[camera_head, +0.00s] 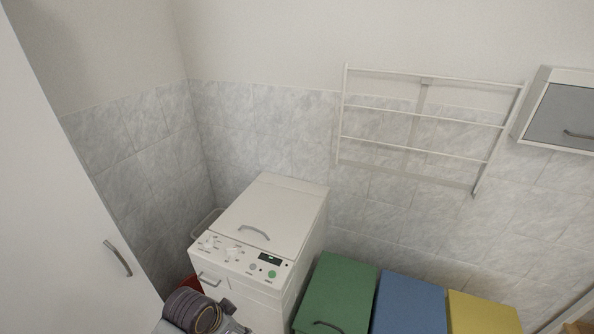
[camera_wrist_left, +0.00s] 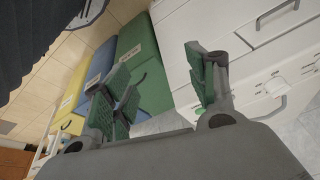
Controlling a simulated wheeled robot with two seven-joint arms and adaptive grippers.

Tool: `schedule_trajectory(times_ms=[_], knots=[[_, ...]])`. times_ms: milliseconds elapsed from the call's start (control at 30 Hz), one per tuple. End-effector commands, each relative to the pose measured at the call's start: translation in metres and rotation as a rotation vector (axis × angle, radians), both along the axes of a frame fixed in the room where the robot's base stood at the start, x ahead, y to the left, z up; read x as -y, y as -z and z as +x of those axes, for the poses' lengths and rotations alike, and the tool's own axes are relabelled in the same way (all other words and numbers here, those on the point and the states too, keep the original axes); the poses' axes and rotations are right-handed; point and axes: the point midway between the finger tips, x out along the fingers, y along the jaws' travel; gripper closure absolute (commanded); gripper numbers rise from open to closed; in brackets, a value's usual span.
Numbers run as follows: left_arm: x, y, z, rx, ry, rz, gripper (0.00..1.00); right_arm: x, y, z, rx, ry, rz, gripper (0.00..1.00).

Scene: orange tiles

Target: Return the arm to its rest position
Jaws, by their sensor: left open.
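My left arm (camera_head: 195,312) shows at the bottom edge of the head view, in front of the white washing machine (camera_head: 262,228). Only a short grey and purple-brown part of it is in frame. In the left wrist view my left gripper (camera_wrist_left: 162,72) is open, with its two green-padded fingers spread apart and nothing between them. White drawer fronts or machine panels (camera_wrist_left: 225,25) lie beyond the fingers. My right gripper is not in view.
Green (camera_head: 337,292), blue (camera_head: 409,303) and yellow (camera_head: 483,313) bins stand right of the machine. A white rack (camera_head: 420,115) and a cabinet (camera_head: 562,110) hang on the tiled wall. A white door (camera_head: 60,220) with a handle fills the left.

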Motion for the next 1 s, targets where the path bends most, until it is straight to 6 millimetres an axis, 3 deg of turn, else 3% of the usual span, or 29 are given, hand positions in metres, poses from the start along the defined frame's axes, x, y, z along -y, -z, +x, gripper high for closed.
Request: schedule_trajectory(times_ms=[400,867,1000], knots=[[-0.03,-0.008,-0.036,-0.011,-0.338,-0.028,0.43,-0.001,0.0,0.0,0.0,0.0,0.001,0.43],[-0.052,-0.013,-0.057,-0.016,-0.515,-0.024,0.43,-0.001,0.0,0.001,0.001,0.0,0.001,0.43],[-0.052,-0.001,-0.054,-0.02,-0.519,-0.023,0.43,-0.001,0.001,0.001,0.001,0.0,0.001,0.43]])
